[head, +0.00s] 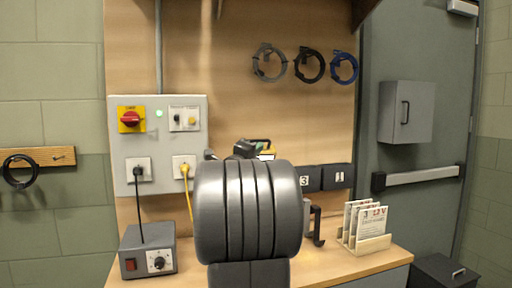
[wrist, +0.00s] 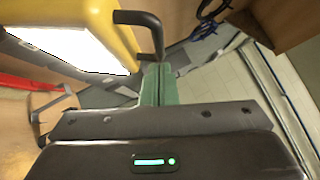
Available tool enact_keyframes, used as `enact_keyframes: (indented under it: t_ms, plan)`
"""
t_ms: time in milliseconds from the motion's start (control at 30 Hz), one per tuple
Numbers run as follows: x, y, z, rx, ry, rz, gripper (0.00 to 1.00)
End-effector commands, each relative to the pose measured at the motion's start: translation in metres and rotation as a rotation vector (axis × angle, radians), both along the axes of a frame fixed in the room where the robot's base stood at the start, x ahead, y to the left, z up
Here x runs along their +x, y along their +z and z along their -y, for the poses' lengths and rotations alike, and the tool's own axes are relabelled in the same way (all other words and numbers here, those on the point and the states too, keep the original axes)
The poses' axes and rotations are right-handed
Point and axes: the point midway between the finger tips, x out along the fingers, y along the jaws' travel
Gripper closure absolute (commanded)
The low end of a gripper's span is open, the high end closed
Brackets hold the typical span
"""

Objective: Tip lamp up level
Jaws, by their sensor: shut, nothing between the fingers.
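The lamp (wrist: 105,25) fills the upper left of the wrist view, with a yellow body, a lit white panel (wrist: 72,45) and a black bar-shaped handle (wrist: 150,22). Its lit face appears slanted in this view. My gripper (wrist: 157,72) shows its green fingers shut together and empty, just below the lower end of the handle. I cannot tell whether they touch it.
A control panel (head: 158,145) with plugged cables is on the wall at left. A grey box (head: 148,252) stands on the bench (head: 345,268) below it. A card holder (head: 368,243) and a black bracket (head: 318,230) stand to the right of my arm.

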Motion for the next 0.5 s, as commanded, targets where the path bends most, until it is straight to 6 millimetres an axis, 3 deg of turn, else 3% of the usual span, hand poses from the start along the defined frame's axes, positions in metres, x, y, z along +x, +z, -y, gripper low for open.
enact_keyframes:
  t_ms: [167, 500]
  plan:
    - [0.0095, 0.0041, -0.0031, 0.001, 0.001, 0.0, 1.0]
    - [0.0102, 0.0045, -0.0036, 0.001, 0.001, 0.0, 1.0]
